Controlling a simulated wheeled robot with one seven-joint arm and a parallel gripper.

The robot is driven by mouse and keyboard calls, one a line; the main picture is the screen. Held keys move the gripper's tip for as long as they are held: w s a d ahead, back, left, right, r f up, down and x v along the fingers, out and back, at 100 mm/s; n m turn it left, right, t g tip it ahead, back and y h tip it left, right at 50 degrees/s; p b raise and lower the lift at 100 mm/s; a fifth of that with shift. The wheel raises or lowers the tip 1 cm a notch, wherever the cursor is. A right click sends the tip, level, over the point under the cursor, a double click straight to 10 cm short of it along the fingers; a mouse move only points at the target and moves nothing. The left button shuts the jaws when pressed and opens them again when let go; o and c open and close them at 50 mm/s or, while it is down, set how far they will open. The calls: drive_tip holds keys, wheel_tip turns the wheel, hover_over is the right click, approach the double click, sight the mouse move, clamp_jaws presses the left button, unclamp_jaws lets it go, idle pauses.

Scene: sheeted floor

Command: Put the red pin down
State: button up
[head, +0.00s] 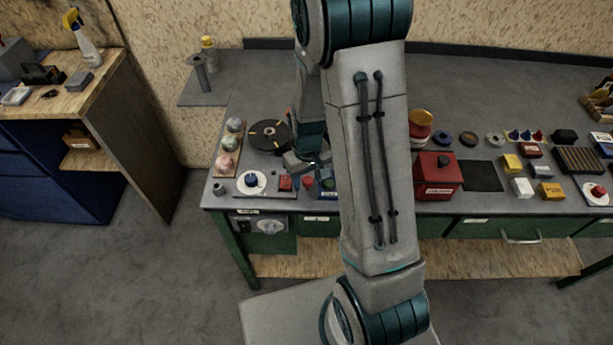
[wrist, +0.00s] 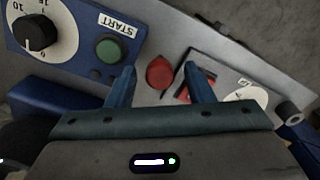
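The red pin (wrist: 160,72) shows in the wrist view as a small round red shape seen from its end, on the grey bench top. In the head view a small red shape (head: 308,183) that looks like it stands near the bench's front edge, beside my arm. My gripper (wrist: 161,70) is open, with its two blue fingers well apart. The pin lies between the fingertips in the picture, with a gap on each side, and neither finger touches it. In the head view my gripper is mostly hidden by my arm.
A blue panel (wrist: 75,45) with a dial and green START button is left of the pin in the wrist view. A red block (wrist: 207,78) is close behind the right finger. A white disc (head: 252,183) stands farther left in the head view. The bench is crowded.

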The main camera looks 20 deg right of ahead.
sight(307, 179)
wheel_tip(307, 179, up, 12)
drive_tip(key=r, duration=0.1)
drive_tip(key=s+r+m+t, duration=0.2)
drive_tip(key=s+r+t, duration=0.1)
drive_tip(key=s+r, duration=0.7)
drive_tip(key=s, duration=0.4)
drive_tip(key=shift+s+r+t+b, duration=0.2)
drive_tip(key=shift+r+t+b, duration=0.2)
